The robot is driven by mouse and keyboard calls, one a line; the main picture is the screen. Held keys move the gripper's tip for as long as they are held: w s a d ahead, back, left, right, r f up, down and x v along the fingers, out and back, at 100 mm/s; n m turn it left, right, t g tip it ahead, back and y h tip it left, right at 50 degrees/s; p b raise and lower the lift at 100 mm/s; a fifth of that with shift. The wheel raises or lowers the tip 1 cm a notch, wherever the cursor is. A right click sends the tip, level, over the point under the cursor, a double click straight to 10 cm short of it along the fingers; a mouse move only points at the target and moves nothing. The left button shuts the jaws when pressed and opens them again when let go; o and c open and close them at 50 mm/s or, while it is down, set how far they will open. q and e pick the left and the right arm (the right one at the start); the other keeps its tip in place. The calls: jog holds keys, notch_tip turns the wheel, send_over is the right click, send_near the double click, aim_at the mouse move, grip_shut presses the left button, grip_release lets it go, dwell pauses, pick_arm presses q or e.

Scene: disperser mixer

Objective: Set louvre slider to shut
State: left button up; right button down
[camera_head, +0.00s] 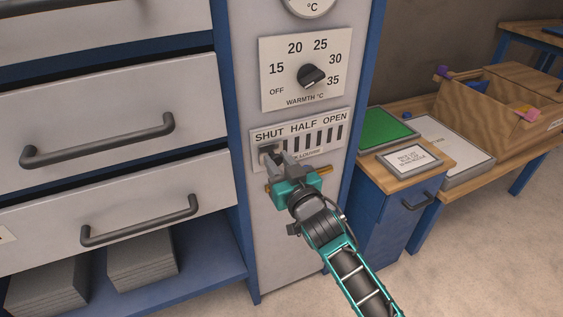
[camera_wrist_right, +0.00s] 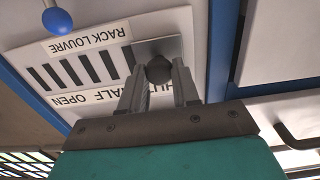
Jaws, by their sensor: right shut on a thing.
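The louvre panel (camera_head: 325,137) is a pale plate on the grey cabinet column, marked SHUT, HALF and OPEN from left to right, with a row of dark slots. The slider knob (camera_wrist_right: 158,70) is dark and sits on a grey plate at the SHUT end of the slots. My right gripper (camera_head: 274,158) is at the left end of the panel, below the word SHUT. In the right wrist view its two fingers (camera_wrist_right: 160,85) are closed on the knob from both sides. In the head view the fingers partly hide the knob and the lower lettering. My left gripper is not in view.
A warmth dial (camera_head: 312,76) sits just above the louvre panel. Drawers with dark bar handles (camera_head: 98,140) are to the left. A low bench with a green mat (camera_head: 385,130), a sign and a wooden crate (camera_head: 500,115) is to the right.

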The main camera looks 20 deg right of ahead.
jog(key=c, duration=0.8)
grip_release()
jog(key=shift+a, duration=0.3)
jog(key=shift+s+d, duration=0.1)
jog(key=shift+s, duration=0.05)
pick_arm(q)
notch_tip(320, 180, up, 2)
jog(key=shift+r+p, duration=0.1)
jog(key=shift+p, duration=0.95)
pick_arm(e)
jog(key=s, duration=0.8)
jog(key=s+d, duration=0.1)
jog(key=s, duration=0.3)
jog(key=shift+s, duration=0.3)
